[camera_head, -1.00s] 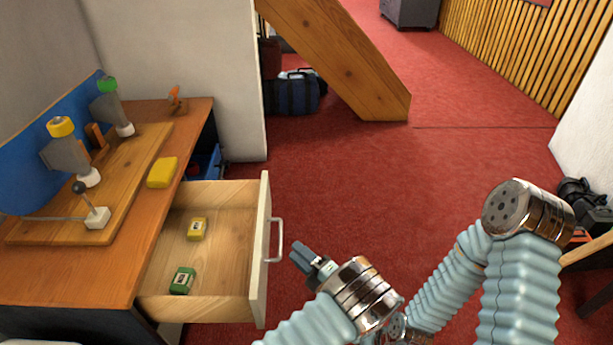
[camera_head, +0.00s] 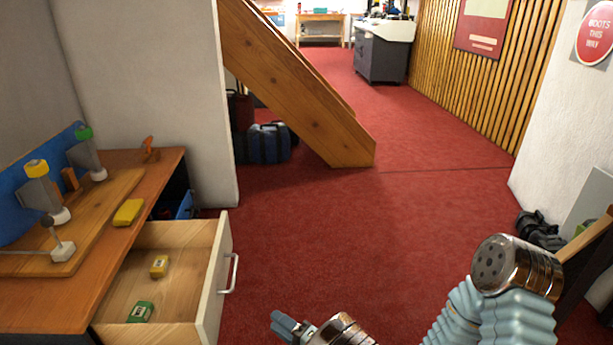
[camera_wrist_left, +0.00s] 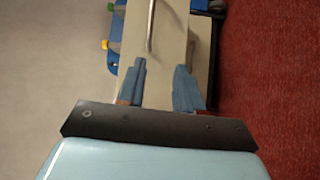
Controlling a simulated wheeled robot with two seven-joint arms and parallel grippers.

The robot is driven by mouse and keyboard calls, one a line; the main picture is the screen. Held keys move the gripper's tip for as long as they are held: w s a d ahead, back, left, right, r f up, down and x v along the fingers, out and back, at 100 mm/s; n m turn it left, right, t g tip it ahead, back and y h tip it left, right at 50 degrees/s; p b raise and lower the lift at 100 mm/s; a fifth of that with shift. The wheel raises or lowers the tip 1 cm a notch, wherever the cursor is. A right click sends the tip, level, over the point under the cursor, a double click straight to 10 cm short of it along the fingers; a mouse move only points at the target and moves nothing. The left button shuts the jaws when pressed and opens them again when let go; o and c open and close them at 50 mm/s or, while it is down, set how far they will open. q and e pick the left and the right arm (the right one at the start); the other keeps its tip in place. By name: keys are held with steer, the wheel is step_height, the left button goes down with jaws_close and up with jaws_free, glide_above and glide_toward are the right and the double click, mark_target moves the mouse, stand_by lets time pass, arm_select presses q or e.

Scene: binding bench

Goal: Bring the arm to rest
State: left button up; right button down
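My left gripper (camera_head: 282,325) is low in the head view, over the red floor, to the right of the open drawer (camera_head: 212,285) and apart from it. In the left wrist view the left gripper's (camera_wrist_left: 160,75) two blue-grey fingers stand apart with nothing between them. The drawer front (camera_wrist_left: 172,30) and its metal handle (camera_wrist_left: 151,28) show beyond the fingers there. My right gripper is not in view.
The wooden bench (camera_head: 80,290) carries a board with clamps and a yellow block (camera_head: 128,212). A slanted wooden beam (camera_head: 300,90) stands ahead. Red carpet (camera_head: 400,230) is clear.

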arm_select(q)
steer(key=s+a+f+n+g+h+p, duration=0.3)
steer(key=s+a+f+n+g, duration=0.5)
steer(key=s+a+n+g, duration=0.25)
steer(key=s+d+n+g+h+p, duration=0.25)
steer(key=s+n+h, duration=0.25)
steer(key=s+n, duration=0.25)
steer(key=s+d+n+g+h+p, duration=0.25)
steer(key=s+n+h, duration=0.35)
steer(key=n, duration=0.3)
steer(key=w+r+n+t+h+p, duration=0.1)
steer(key=r+n+t+h, duration=0.1)
steer(key=n, duration=0.7)
steer(key=w+r+n+t+h+p, duration=0.1)
steer(key=r+n, duration=0.4)
steer(key=n, duration=0.5)
steer(key=shift+w+d+t+h, duration=0.2)
steer(key=shift+w+t+h, duration=0.65)
steer(key=shift+t, duration=0.3)
steer(key=shift+r, duration=0.1)
